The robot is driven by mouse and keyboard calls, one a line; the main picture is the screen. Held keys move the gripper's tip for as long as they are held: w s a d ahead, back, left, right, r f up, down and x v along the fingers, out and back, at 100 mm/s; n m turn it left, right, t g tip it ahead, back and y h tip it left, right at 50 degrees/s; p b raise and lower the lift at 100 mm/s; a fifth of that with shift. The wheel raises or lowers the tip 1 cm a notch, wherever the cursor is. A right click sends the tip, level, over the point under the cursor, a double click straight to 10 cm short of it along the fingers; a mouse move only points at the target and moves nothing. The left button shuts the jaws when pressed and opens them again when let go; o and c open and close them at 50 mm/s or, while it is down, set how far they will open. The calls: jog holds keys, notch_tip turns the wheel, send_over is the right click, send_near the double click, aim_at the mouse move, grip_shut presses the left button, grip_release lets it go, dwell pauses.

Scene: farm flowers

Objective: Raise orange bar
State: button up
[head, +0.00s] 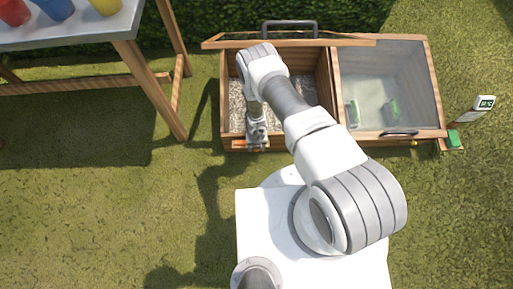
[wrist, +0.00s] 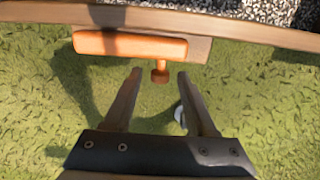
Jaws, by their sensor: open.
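The orange bar (wrist: 125,45) lies level along the front wooden edge of the box in the wrist view, with a short orange peg (wrist: 159,75) sticking out below its right end. In the head view the bar (head: 238,148) shows only in part at the box's front left, partly hidden by my gripper (head: 257,146). In the wrist view my gripper (wrist: 158,78) is open, with one fingertip on each side of the peg. No grip on the peg or bar shows.
The wooden box (head: 226,95) has its left lid (head: 340,40) raised, with gravelly grey-white material inside. Its right half has a closed clear lid (head: 385,75). A table (head: 100,30) with coloured pots stands at upper left. A small sign (head: 485,102) stands at right. Open grass lies left.

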grip_shut()
dwell(1.4)
